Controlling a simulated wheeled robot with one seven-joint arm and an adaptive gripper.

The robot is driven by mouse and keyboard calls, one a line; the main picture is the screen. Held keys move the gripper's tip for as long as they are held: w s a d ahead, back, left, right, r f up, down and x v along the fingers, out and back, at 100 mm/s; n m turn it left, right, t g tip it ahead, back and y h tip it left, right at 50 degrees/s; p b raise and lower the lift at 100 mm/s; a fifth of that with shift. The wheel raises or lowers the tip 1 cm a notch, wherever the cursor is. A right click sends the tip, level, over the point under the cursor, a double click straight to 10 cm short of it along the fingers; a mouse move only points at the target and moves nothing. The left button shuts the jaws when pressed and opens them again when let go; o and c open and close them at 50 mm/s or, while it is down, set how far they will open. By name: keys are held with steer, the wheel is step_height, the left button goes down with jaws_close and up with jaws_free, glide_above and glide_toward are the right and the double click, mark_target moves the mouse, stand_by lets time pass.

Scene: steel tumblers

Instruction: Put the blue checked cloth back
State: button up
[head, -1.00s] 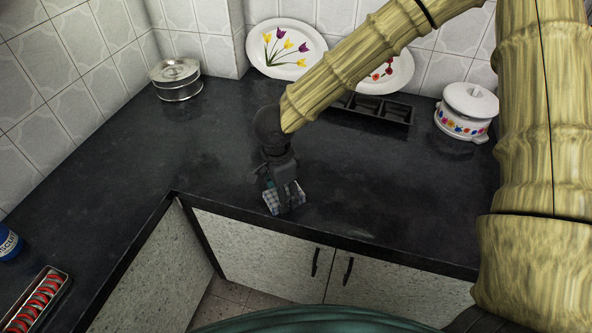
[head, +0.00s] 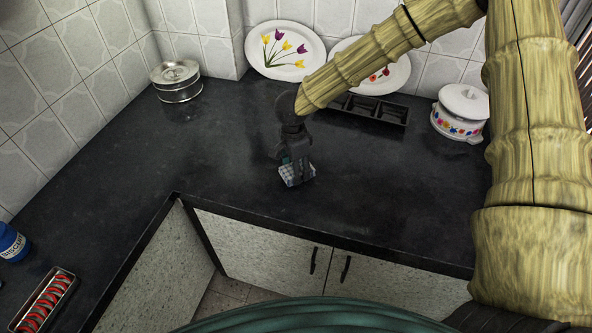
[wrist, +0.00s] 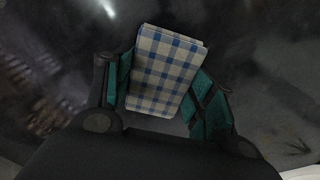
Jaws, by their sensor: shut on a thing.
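The blue checked cloth (wrist: 165,70) is folded into a small block with blue and white checks. In the wrist view it sits between the two green-padded fingers of my gripper (wrist: 166,92), which is shut on it. In the head view the cloth (head: 291,176) shows at the tip of my gripper (head: 298,172), over the dark counter (head: 240,215). I cannot tell whether the cloth touches the counter or hangs just above it. The fingers hide part of the cloth in the head view.
A black sectioned tray (head: 377,109) lies at the back, below two plates (head: 286,49) leaning on the wall. A white pot (head: 461,110) stands at the right, a steel tin (head: 176,82) at the back left. A tray of red items (head: 45,302) and a blue jar (head: 12,243) are at left. The counter's middle is clear.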

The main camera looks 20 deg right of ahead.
step_height(320, 180, down, 2)
steer(key=o, duration=1)
steer(key=shift+c, duration=0.2)
steer(key=shift+r, duration=0.1)
step_height(320, 180, up, 12)
steer(key=b, duration=0.1)
steer(key=shift+a, duration=0.3)
steer(key=shift+w, duration=0.1)
